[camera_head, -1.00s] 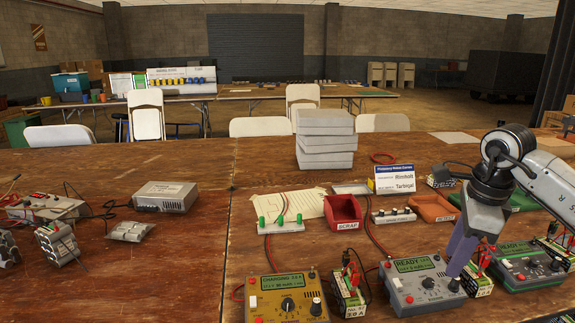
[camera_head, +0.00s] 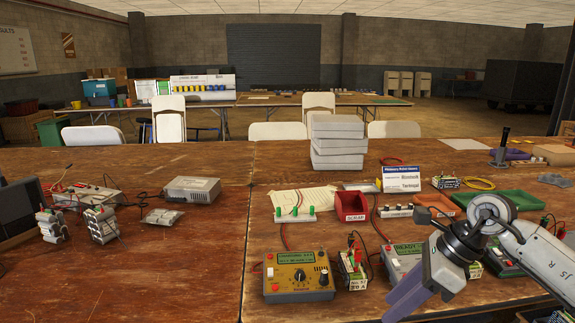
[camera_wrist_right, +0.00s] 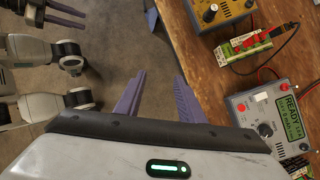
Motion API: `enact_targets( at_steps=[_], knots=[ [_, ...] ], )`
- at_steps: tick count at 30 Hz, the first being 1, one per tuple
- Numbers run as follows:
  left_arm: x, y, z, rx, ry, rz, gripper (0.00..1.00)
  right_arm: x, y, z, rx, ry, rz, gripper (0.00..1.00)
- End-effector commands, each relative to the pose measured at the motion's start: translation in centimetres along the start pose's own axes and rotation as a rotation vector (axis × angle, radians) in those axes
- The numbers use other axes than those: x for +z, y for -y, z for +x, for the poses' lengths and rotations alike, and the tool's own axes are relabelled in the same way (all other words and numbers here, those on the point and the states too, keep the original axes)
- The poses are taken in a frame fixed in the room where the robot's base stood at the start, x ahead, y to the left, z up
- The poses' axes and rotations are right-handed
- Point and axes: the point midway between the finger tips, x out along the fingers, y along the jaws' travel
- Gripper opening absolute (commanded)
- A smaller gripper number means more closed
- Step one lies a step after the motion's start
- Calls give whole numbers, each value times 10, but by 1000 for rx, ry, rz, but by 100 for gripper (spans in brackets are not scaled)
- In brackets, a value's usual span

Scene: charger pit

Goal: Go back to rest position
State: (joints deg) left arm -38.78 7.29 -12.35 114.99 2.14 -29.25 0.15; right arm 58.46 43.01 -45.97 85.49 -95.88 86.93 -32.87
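My right gripper (camera_head: 408,300) is at the front edge of the table in the head view, its purple fingers pointing down and left. The grey charger (camera_head: 402,262) stands just behind the right gripper and is partly covered by my arm; in the right wrist view the grey charger (camera_wrist_right: 262,118) reads READY. My left gripper is not in the head view.
The yellow charger (camera_head: 298,278) and a battery pack (camera_head: 352,270) stand left of the right gripper. A red SCRAP bin (camera_head: 351,206), a sign (camera_head: 400,179) and stacked grey boxes (camera_head: 337,142) are farther back. Bare tabletop (camera_head: 190,255) lies front left.

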Motion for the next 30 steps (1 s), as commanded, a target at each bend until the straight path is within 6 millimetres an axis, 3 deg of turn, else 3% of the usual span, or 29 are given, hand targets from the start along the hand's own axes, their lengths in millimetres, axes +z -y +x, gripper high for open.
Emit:
enact_targets(
  at_steps=[5, 6, 10, 14, 17, 19, 22, 25, 26, 30],
  knots=[
    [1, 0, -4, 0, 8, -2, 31, 60, -71, 55, 227, 309, 129, 35],
    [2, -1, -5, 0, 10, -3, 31, 80, -93, 64, 304, 415, 200, 35],
    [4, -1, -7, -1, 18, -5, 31, 132, -139, 65, 545, 744, 520, 35],
    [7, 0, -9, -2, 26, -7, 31, 149, -142, 53, 751, 1015, 957, 35],
    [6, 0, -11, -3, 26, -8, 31, 133, -123, 53, 874, 1176, 1356, 35],
    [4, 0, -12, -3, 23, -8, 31, 105, -108, 64, 935, 1261, 1664, 35],
    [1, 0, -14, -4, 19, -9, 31, 45, -97, 94, 982, 1335, 2138, 35],
    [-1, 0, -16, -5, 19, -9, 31, -22, -107, 132, 970, 1347, 2583, 35],
    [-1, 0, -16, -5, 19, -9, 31, -40, -113, 142, -943, -1322, -2663, 35],
    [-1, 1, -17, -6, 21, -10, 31, -114, -158, 185, -671, -985, -2477, 35]
  ],
)
